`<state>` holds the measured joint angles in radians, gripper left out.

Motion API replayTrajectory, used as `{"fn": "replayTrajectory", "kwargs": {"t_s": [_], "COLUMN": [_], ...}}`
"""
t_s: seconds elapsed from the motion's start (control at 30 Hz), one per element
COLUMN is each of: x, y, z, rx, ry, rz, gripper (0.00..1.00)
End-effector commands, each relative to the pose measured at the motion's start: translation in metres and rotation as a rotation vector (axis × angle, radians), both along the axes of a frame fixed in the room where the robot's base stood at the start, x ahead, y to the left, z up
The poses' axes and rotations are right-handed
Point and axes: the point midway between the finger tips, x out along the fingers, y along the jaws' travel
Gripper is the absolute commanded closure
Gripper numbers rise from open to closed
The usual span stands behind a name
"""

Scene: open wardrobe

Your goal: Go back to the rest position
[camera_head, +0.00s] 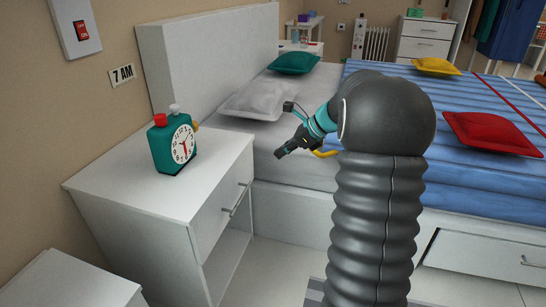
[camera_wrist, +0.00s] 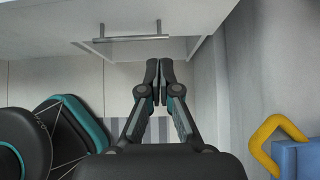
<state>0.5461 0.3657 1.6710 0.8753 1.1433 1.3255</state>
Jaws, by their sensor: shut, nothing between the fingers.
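My gripper (camera_head: 280,153) is in front of the bed, right of the white nightstand, in the head view. In the wrist view my gripper (camera_wrist: 152,92) has its two fingertips together with nothing between them. The nightstand's drawer front with its metal handle (camera_wrist: 130,38) shows at the top of the wrist view, apart from the fingers. My dark arm hides part of the bed in the head view.
A teal alarm clock (camera_head: 173,143) stands on the nightstand (camera_head: 110,195). The bed (camera_head: 470,190) carries a grey pillow (camera_head: 255,98), a green cushion (camera_head: 293,63), a red cushion (camera_head: 490,132) and a yellow cushion (camera_head: 436,67). Open floor (camera_head: 275,265) shows between nightstand and my arm.

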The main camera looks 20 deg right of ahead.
Motion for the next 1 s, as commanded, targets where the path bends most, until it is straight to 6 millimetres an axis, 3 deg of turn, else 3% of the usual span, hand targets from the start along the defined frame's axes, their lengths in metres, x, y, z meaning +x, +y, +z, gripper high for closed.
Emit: {"fn": "replayTrajectory", "kwargs": {"t_s": [0.33, 0.53, 0.73, 1.0], "x": [-0.005, -0.009, -0.047, -0.12], "y": [-0.007, -0.013, -0.015, 0.017], "z": [0.007, -0.004, -0.043, -0.042], "rx": [-0.011, -0.145, -0.336, -0.62], "ry": [-0.014, -0.102, -0.137, -0.22], "rz": [0.015, 0.163, 0.42, 0.879], "gripper": [1.0, 1.0, 1.0, 1.0]}}
